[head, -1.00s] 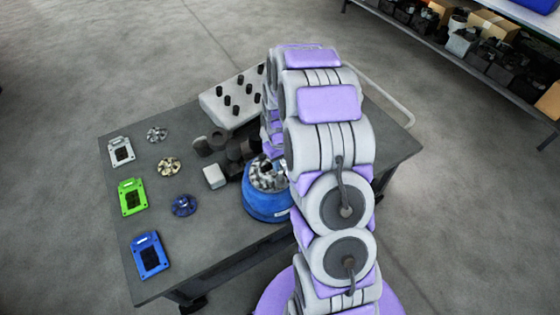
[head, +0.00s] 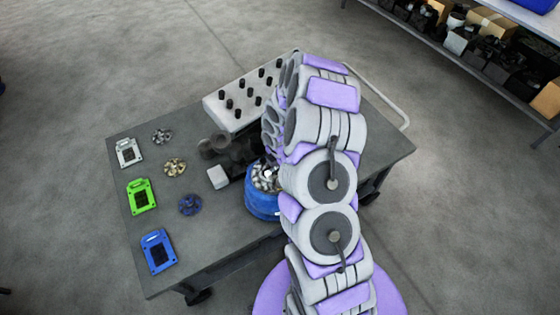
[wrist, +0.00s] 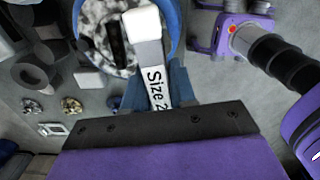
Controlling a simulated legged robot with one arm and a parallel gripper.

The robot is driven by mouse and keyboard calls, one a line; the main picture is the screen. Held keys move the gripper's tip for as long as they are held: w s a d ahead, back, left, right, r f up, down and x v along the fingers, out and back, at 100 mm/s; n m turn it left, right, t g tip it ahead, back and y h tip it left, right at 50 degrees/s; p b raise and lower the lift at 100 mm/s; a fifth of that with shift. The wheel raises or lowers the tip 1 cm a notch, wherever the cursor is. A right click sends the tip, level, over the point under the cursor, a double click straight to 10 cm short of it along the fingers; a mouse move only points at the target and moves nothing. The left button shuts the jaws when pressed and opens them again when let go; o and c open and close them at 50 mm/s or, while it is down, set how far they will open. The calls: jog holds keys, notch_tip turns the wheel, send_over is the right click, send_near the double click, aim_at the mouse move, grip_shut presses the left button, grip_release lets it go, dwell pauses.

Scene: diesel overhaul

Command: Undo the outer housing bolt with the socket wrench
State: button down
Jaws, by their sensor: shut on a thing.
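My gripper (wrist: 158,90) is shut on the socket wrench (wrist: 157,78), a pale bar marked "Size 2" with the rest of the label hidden. The wrench's white head (wrist: 142,24) lies over the inside of the blue round housing (wrist: 176,28). I cannot tell whether it touches anything there. In the head view the blue housing (head: 262,207) stands at the table's near edge, with grey metallic parts inside. My arm hides its right side and most of my gripper. The outer housing bolt cannot be made out in either view.
Dark cylindrical parts (head: 236,160) and a small white block (head: 217,177) stand beside the housing. A pale tray with black pegs (head: 222,112) lies behind. White, green and blue pads (head: 159,252) and several round parts (head: 174,167) are on the table's left. A shelf (head: 480,45) is far right.

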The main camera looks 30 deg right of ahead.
jog(key=n+p, duration=0.2)
jog(key=n, duration=0.1)
jog(key=shift+r, duration=0.3)
jog(key=n+p, duration=0.2)
jog(key=n, duration=0.2)
jog(key=shift+f, duration=0.1)
jog(key=n, duration=0.6)
jog(key=shift+f+n, duration=0.15)
jog(key=shift+n, duration=0.15)
